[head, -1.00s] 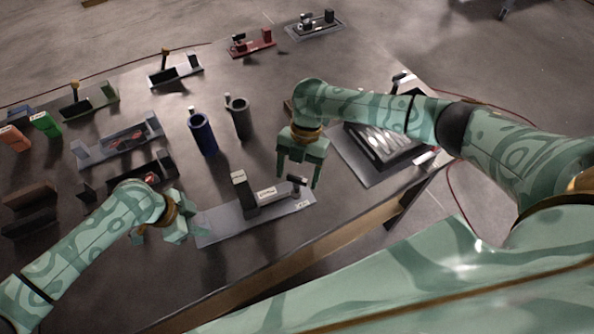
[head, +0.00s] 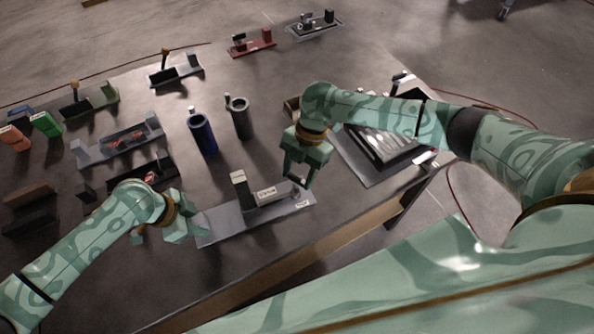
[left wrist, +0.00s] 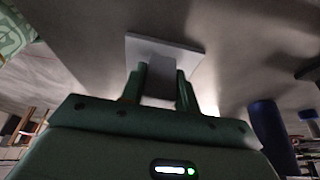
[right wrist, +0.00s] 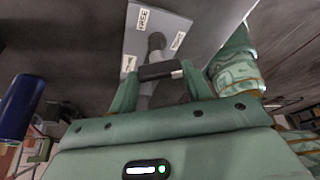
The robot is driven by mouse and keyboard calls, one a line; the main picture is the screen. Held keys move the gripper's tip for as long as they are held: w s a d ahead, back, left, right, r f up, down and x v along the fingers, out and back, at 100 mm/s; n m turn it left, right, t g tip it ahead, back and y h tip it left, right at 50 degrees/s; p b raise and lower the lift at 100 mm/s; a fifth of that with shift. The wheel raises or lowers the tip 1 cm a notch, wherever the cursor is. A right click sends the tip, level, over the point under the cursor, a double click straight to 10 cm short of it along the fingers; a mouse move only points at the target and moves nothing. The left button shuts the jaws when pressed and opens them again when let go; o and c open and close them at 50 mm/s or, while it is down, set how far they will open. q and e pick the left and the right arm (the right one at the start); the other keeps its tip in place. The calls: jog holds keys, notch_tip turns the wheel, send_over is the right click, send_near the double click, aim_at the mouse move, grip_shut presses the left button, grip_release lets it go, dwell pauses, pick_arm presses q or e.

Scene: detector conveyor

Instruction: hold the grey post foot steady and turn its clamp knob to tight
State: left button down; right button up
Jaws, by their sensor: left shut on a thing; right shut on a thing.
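The grey post foot (head: 228,222) is a long flat plate near the table's front edge, with an upright dark block (head: 243,190) on it. My left gripper (head: 199,226) is at the plate's left end. In the left wrist view its fingers (left wrist: 161,88) are shut on a grey part of the foot (left wrist: 185,55). My right gripper (head: 296,180) is over the plate's right end. In the right wrist view its fingers (right wrist: 162,84) are shut on the dark clamp knob bar (right wrist: 157,71). The knob is largely hidden in the head view. White labels lie beside it.
A blue cylinder (head: 202,135) and a dark grey cylinder (head: 240,118) stand behind the foot. A tray with a ribbed part (head: 370,175) lies to the right, under my right arm.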

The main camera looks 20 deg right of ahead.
jog(key=m+t, duration=0.1)
jog(key=m, duration=0.2)
jog(key=m+t, duration=0.1)
jog(key=m, duration=0.1)
jog(key=shift+s+m+y, duration=0.15)
jog(key=shift+m+y, duration=0.25)
dwell(0.4)
jog(key=o, duration=1)
jog(key=shift+d+r, duration=0.1)
jog(key=v, duration=1.1)
jog(key=shift+s+d+r, duration=0.1)
jog(key=shift+s+r, duration=0.05)
jog(key=shift+r, duration=0.25)
pick_arm(q)
jog(key=c, duration=1)
grip_release()
